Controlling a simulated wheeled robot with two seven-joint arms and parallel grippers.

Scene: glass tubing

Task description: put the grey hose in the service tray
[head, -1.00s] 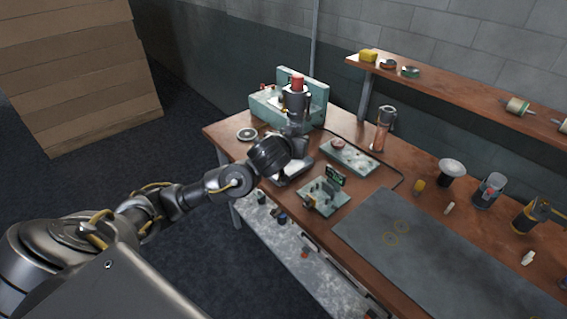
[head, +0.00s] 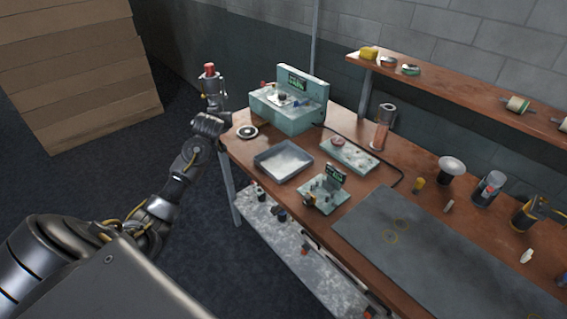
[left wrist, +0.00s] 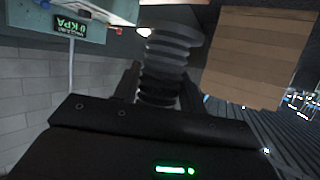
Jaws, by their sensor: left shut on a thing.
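The grey hose (left wrist: 165,62) is a ribbed, dark grey cylinder in the left wrist view, held between the two dark fingers of my left gripper (left wrist: 160,88). In the head view my left gripper (head: 212,92) is off the bench's left end, above the floor, with a red part at its top. The hose is not clear there. A shallow grey metal tray (head: 284,159), which looks like the service tray, lies empty on the bench, right of and below the gripper in the picture. My right gripper is out of view.
A pale green device (head: 290,115) with a display stands at the bench's back left, beside a round disc (head: 247,132). A green plate (head: 348,155) and a small circuit fixture (head: 325,195) flank the tray. A grey mat (head: 430,255) covers the bench front. Stacked brown boards (head: 80,70) stand left.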

